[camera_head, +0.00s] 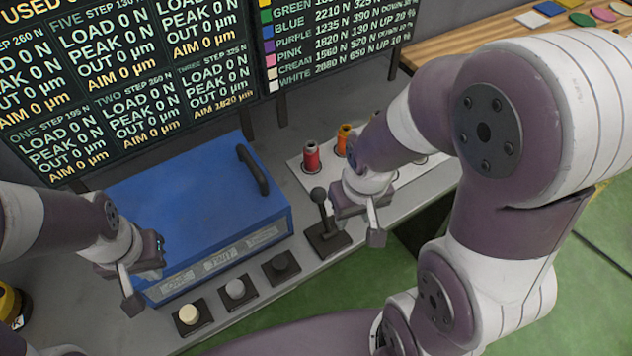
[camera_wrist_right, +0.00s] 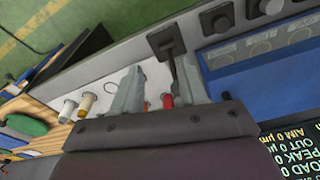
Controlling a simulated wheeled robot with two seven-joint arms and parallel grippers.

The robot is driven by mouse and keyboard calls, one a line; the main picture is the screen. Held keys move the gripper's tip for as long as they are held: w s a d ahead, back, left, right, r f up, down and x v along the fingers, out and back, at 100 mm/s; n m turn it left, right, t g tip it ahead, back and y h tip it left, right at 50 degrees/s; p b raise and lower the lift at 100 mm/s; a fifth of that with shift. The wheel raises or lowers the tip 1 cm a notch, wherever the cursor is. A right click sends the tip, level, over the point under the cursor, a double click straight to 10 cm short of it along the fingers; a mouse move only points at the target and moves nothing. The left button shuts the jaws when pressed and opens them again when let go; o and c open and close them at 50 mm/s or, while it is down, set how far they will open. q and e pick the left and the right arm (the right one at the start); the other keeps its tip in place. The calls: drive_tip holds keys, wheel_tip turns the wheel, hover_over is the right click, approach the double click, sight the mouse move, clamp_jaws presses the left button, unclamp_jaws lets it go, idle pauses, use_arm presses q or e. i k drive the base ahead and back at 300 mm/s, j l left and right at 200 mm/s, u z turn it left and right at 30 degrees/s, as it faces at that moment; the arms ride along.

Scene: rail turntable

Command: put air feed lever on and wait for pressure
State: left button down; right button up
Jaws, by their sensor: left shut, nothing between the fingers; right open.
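A black lever with a ball knob (camera_head: 319,195) stands on a dark square base on the grey bench's front strip, right of the blue box. I take it as the air feed lever; no label on it is readable. It also shows in the right wrist view (camera_wrist_right: 168,48), its stem running toward one fingertip. My right gripper (camera_head: 357,222) is open, just right of the lever and close to it; contact cannot be told. Its fingers also show in the wrist view (camera_wrist_right: 152,85). My left gripper (camera_head: 133,285) is shut and empty at the blue box's left front corner.
The blue box (camera_head: 190,195) has a black handle and labelled front panels. Cream (camera_head: 188,314), grey (camera_head: 235,289) and dark (camera_head: 280,264) round knobs line the front. Red (camera_head: 311,156) and orange (camera_head: 345,139) pieces stand on a white strip. Display boards (camera_head: 120,80) stand behind.

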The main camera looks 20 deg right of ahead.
sight(318, 195)
drive_tip(key=i+l, duration=0.1)
drive_tip(key=l, duration=0.35)
drive_tip(key=i+l, duration=0.15)
drive_tip(key=l, duration=0.3)
drive_tip(key=i+l, duration=0.1)
drive_tip(key=l, duration=0.35)
drive_tip(key=i+l, duration=0.1)
drive_tip(key=l, duration=0.35)
drive_tip(key=u, duration=2.15)
